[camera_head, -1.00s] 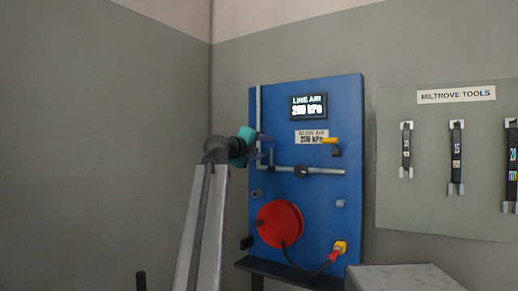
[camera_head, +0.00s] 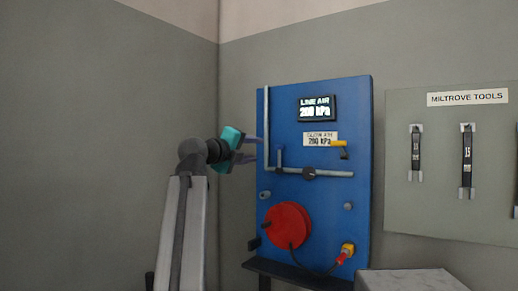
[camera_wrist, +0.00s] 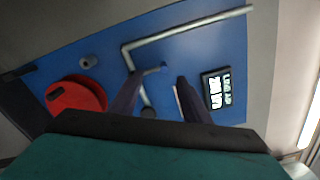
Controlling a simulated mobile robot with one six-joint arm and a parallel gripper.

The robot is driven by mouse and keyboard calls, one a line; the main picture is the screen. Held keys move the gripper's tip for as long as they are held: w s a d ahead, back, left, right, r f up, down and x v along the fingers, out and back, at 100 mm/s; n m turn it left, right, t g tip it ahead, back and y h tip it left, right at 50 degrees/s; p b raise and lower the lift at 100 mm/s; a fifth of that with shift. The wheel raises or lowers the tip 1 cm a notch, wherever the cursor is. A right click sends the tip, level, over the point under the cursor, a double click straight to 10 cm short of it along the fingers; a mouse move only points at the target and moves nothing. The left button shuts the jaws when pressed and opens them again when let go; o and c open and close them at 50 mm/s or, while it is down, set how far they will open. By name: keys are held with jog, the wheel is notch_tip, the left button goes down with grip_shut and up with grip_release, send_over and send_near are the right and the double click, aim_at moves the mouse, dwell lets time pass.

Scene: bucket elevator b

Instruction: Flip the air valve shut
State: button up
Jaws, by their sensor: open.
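A pipe (camera_head: 267,125) runs down the blue panel and turns right along it. A thin lever with a blue tip (camera_head: 280,157) stands up from the pipe's lower run, near the corner; I take it as the air valve's lever. Its blue tip also shows in the wrist view (camera_wrist: 163,67). A black round fitting (camera_head: 309,174) sits further right on the pipe, and a yellow handle (camera_head: 338,143) is above it. My gripper (camera_head: 255,149) is open and empty, left of the lever. In the wrist view my gripper (camera_wrist: 158,78) has its fingers either side of the lever's tip, apart from it.
The blue panel (camera_head: 355,220) carries a line-air display (camera_head: 317,108) reading 200 kPa, a red reel (camera_head: 287,225) and a red plug (camera_head: 343,257) on a cable. A tool board (camera_head: 450,145) hangs at right. A grey block (camera_head: 405,282) stands below. The left wall is bare.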

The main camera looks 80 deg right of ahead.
jog(key=shift+v, duration=1.2)
jog(key=shift+f, duration=0.1)
